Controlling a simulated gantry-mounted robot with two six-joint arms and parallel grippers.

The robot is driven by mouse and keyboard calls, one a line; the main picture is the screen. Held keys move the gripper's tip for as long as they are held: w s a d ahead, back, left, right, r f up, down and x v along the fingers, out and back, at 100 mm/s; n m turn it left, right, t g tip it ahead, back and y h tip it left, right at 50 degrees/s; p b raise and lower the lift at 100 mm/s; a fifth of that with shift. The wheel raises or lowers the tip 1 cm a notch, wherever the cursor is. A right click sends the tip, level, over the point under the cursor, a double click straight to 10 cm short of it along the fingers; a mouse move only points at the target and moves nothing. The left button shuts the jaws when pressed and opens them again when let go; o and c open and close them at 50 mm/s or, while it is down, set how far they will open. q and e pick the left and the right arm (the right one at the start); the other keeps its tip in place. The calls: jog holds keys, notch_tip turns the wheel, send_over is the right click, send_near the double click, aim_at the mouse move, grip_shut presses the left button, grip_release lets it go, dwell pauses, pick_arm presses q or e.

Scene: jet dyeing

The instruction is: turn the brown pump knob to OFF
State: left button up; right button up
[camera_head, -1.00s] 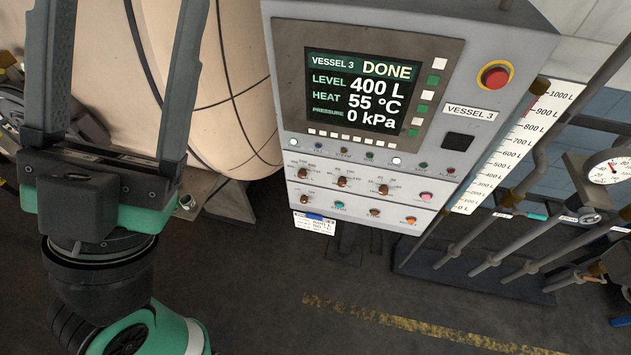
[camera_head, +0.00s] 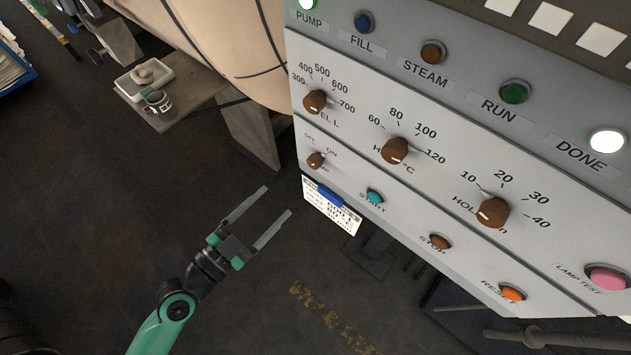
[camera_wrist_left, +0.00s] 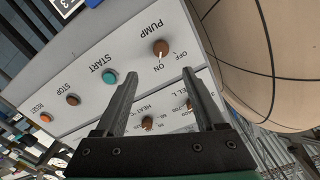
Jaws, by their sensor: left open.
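The small brown pump knob (camera_head: 316,160) sits at the lower left of the grey control panel (camera_head: 345,165), between OFF and ON labels. In the left wrist view the knob (camera_wrist_left: 161,48) shows its white mark turned to ON. My left gripper (camera_head: 277,202) is open and empty, below and left of the knob and apart from it. In the wrist view its two fingers (camera_wrist_left: 160,77) point toward the panel, with the knob beyond and between their tips. My right gripper is in neither view.
START (camera_head: 375,196) and STOP (camera_head: 440,241) buttons share the knob's row. A paper tag (camera_head: 331,207) hangs under the panel. A beige vessel (camera_head: 225,40) stands behind left.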

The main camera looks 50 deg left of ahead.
aim_at(311, 165)
pick_arm(q)
jog(key=w+p, duration=0.1)
jog(key=w, duration=0.2)
jog(key=w+a+p, duration=0.1)
jog(key=w+p, duration=0.1)
jog(key=w, duration=0.2)
jog(key=w+p, duration=0.2)
jog(key=w, duration=0.2)
jog(key=shift+w+a, duration=0.15)
jog(key=shift+a, duration=0.05)
jog(key=shift+w+f, duration=0.1)
jog(key=shift+w, duration=0.3)
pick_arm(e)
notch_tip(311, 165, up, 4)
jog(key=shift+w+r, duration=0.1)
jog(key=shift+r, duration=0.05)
pick_arm(q)
grip_shut()
